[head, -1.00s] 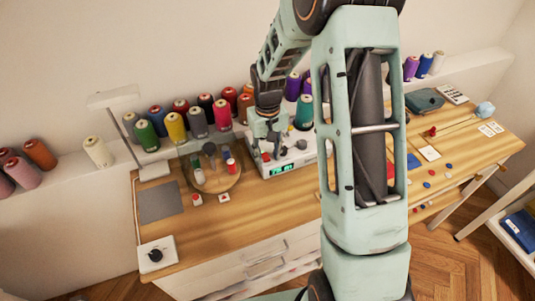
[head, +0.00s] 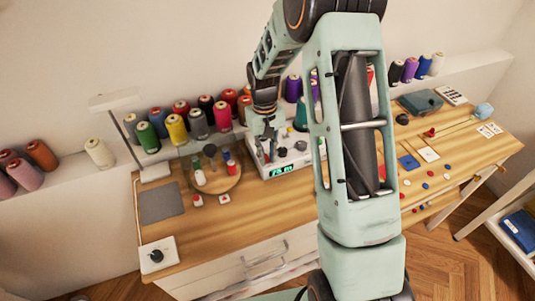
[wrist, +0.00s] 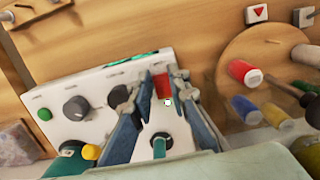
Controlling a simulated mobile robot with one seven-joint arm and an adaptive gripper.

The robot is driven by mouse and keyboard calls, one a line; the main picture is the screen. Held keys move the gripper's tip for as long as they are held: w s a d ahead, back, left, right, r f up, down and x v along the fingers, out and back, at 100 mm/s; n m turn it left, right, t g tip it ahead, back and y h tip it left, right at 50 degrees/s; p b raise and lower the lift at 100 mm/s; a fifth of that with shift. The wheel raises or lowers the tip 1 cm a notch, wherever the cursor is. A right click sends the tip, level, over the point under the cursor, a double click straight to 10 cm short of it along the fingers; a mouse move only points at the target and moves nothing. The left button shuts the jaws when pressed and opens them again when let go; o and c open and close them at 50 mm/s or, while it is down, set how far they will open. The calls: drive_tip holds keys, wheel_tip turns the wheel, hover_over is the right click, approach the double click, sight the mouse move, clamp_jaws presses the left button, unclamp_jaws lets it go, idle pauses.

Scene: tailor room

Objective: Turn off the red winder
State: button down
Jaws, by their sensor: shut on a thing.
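The white winder box (head: 300,161) stands at the back middle of the table. Its lit green display (head: 283,171) faces the front. A red piece (wrist: 162,86) lies between my fingertips near the display edge. My gripper (wrist: 163,78) appears shut on this red piece, though the contact is partly hidden. In the head view my gripper (head: 268,154) is low over the box's left part.
A round wooden board (head: 222,182) with small spools stands close left of the box. Several thread cones (head: 176,129) line the shelf behind. A grey mat (head: 161,201) and a small box with a black knob (head: 156,256) are at left. The front middle of the table is clear.

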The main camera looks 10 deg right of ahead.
drive_tip(key=shift+w+r+g+p, duration=0.15)
drive_tip(key=shift+g+p, duration=0.1)
drive_tip(key=shift+g, duration=0.25)
drive_tip(key=shift+w+f+g+p, duration=0.15)
drive_tip(key=shift+g+p, duration=0.1)
drive_tip(key=shift+g, duration=0.25)
drive_tip(key=shift+r, duration=0.1)
drive_tip(key=c, duration=1.8)
unclamp_jaws()
drive_tip(key=shift+c, duration=0.2)
drive_tip(key=v, duration=1.2)
drive_tip(key=shift+a, duration=0.25)
